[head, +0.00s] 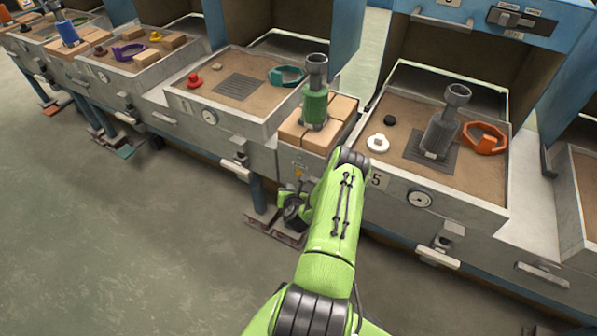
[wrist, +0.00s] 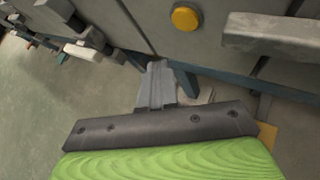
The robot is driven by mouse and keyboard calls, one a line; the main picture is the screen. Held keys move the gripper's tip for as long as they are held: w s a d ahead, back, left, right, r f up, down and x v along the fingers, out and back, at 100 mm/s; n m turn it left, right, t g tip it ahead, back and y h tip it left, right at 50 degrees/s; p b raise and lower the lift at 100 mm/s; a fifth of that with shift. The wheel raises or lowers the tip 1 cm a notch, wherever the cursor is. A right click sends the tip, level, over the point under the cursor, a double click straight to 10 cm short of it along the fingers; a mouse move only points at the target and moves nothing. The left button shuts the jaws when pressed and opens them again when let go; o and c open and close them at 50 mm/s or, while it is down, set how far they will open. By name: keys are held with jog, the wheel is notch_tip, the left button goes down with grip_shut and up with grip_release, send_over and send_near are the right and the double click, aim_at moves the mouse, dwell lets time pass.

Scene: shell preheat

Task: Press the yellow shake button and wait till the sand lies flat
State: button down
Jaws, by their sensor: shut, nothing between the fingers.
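The yellow button (wrist: 185,17) is a round knob on a grey front panel at the top of the wrist view. My gripper (wrist: 157,72) points toward that panel with its fingers shut and empty. The fingertips are below and left of the button, apart from it. In the head view my gripper is low in front of the cabinets, partly hidden by my arm. Sand (head: 207,85) lies in the left tray, and sand (head: 480,177) in the tray marked 5. Neither tray's sand shows in the wrist view.
A green tool (head: 315,100) stands on tan blocks (head: 339,108) between the trays. A grey tool (head: 441,130) and an orange clamp (head: 484,138) are in the tray marked 5. A grey handle (wrist: 262,34) juts out right of the button. Pedals (head: 272,228) stand near the floor.

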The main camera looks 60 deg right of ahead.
jog(key=shift+w+d+f, duration=0.1)
jog(key=shift+w+d, duration=0.05)
jog(key=shift+d, duration=1.75)
jog(key=shift+d, duration=0.15)
dwell(0.4)
jog(key=shift+d, duration=0.25)
jog(key=shift+w+d, duration=0.1)
jog(key=shift+d, duration=0.35)
dwell(0.4)
dwell(0.4)
jog(key=shift+a, duration=0.85)
jog(key=shift+a, duration=0.1)
jog(key=shift+s+a+p, duration=0.15)
jog(key=shift+a+p, duration=0.1)
jog(key=shift+a, duration=0.95)
jog(key=shift+s+a+p, duration=0.15)
jog(key=shift+a+p, duration=0.1)
jog(key=shift+a, duration=0.95)
